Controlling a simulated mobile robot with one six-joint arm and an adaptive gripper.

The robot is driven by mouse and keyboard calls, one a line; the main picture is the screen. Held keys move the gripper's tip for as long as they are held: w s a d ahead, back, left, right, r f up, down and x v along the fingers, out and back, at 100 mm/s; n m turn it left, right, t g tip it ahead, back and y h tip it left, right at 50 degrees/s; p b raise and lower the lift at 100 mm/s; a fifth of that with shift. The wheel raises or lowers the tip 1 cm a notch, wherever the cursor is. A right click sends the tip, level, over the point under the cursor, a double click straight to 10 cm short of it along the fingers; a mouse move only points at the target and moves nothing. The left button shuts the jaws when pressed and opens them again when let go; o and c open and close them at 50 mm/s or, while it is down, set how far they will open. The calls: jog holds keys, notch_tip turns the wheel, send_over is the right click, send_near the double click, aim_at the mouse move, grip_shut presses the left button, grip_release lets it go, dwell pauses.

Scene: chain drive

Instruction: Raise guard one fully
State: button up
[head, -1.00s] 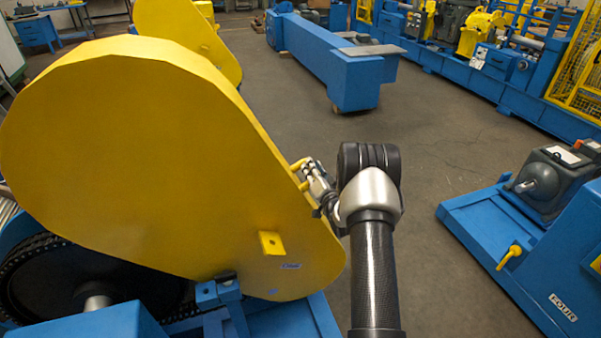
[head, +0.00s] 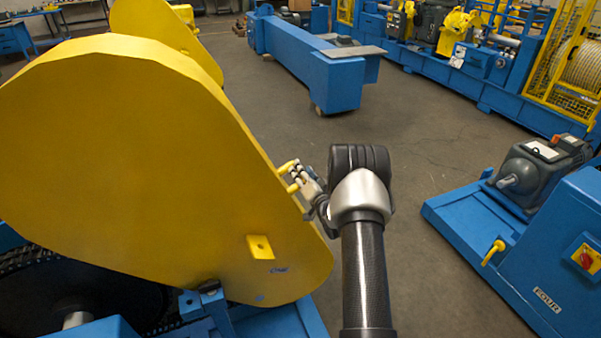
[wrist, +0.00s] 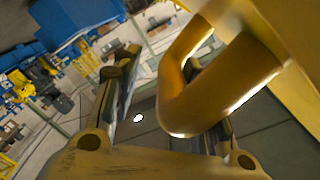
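Guard one (head: 130,170) is a large yellow cover with a label that seems to read "ONE" near its lower right end. It stands tilted up, with the dark chain wheel (head: 60,295) bare below it. Its yellow bar handle (head: 288,167) sticks out from the right edge. My gripper (head: 301,183) is at this handle. In the wrist view the bent handle (wrist: 185,115) lies between the two spread fingers. A gap shows between the left finger and the bar. The right finger is partly hidden behind the bar, so contact there cannot be told.
A second yellow guard (head: 165,30) stands behind. A long blue beam (head: 310,70) lies beyond on the floor. At right are a blue base with a grey motor (head: 540,170) and a cabinet labelled "FOUR" (head: 555,250). Open floor (head: 440,150) lies between.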

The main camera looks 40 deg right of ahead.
jog(key=shift+o, duration=0.2)
jog(key=shift+d+r, duration=0.45)
jog(key=shift+r, duration=0.25)
jog(key=f+v, duration=0.1)
jog(key=v, duration=1.1)
jog(key=shift+a, duration=0.4)
jog(key=shift+s+f, duration=0.1)
jog(key=shift+f, duration=0.15)
